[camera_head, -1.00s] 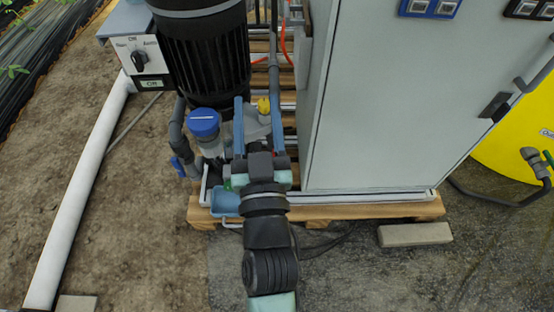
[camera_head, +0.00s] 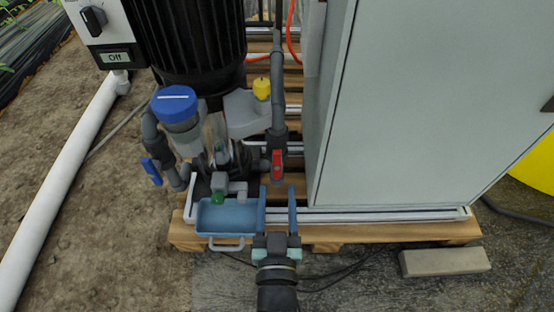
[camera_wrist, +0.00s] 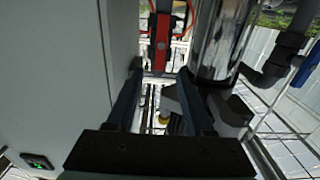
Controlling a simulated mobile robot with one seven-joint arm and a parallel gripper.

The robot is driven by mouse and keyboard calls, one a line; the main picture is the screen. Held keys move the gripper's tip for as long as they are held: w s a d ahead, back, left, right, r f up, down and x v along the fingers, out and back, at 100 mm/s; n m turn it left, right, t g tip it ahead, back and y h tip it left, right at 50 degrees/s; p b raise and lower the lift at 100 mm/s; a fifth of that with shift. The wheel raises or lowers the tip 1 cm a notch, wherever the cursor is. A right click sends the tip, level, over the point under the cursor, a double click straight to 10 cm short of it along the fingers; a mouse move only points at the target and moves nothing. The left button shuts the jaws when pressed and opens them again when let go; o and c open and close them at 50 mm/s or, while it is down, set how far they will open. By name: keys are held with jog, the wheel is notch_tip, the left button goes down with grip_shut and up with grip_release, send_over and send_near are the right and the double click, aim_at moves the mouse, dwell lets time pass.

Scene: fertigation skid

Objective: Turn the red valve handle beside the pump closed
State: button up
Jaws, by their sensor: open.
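The red valve handle (camera_head: 277,165) sits on a grey vertical pipe (camera_head: 277,100) right of the pump and points along the pipe's line. My gripper (camera_head: 278,190) is open, its two blue fingers upright just below the handle in the head view, with nothing between them. In the wrist view the red handle (camera_wrist: 162,42) shows beyond and between the fingertips (camera_wrist: 159,70). Whether the fingers touch it cannot be told; they look apart. The black pump motor (camera_head: 185,40) stands at the upper left.
A grey cabinet (camera_head: 420,110) stands close on the right. A blue tray (camera_head: 228,218) lies left of my fingers. A blue-capped filter (camera_head: 175,105), a yellow-capped part (camera_head: 261,90) and a blue valve handle (camera_head: 152,171) are nearby. A grey block (camera_head: 445,262) lies on the ground.

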aim_at(277, 161)
jog(key=w, duration=0.8)
jog(key=shift+w+r, duration=0.1)
jog(key=shift+w, duration=0.7)
grip_shut()
